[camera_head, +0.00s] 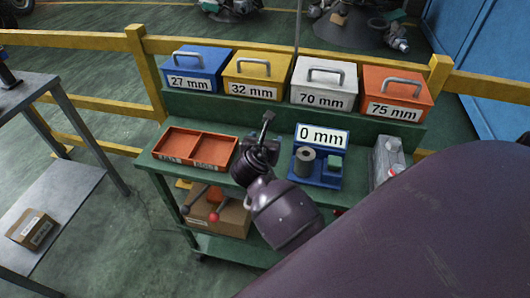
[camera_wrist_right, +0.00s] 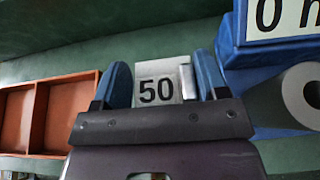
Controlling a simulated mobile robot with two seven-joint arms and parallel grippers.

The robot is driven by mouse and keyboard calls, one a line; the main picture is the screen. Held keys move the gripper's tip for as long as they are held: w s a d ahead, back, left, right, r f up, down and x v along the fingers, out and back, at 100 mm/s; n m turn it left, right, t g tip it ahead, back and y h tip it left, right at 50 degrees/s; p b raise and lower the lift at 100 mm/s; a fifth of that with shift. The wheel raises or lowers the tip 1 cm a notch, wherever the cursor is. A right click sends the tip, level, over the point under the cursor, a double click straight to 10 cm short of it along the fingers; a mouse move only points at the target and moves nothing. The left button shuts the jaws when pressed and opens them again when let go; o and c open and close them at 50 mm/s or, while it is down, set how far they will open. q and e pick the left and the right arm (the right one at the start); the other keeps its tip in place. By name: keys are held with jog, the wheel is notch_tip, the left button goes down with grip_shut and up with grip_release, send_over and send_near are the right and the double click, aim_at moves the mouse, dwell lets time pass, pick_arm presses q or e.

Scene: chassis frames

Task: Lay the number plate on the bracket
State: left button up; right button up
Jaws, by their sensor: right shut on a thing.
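The number plate (camera_wrist_right: 157,88) is pale with a black "50", and shows between the blue fingers of my right gripper (camera_wrist_right: 163,82) in the right wrist view. A silvery part sits at its right side, by the right finger. In the head view my right gripper (camera_head: 264,140) is over the green bench, between the orange tray and the blue stand, and a grey piece sticks up from it. The plate's number cannot be read there. I cannot pick out the bracket for certain. My left gripper is not in view.
The blue stand (camera_head: 318,178) with a "0 mm" sign (camera_head: 322,136) and a grey roll is right of my gripper. The orange two-part tray (camera_head: 196,148) looks empty. Labelled boxes, including a yellow one (camera_head: 257,74), line the raised back shelf. A clear container (camera_head: 386,158) stands right.

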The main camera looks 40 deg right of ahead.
jog(key=shift+f+b, duration=0.5)
jog(key=shift+f, duration=1.55)
jog(key=shift+f, duration=0.15)
jog(key=o, duration=0.9)
jog(key=shift+o, duration=0.2)
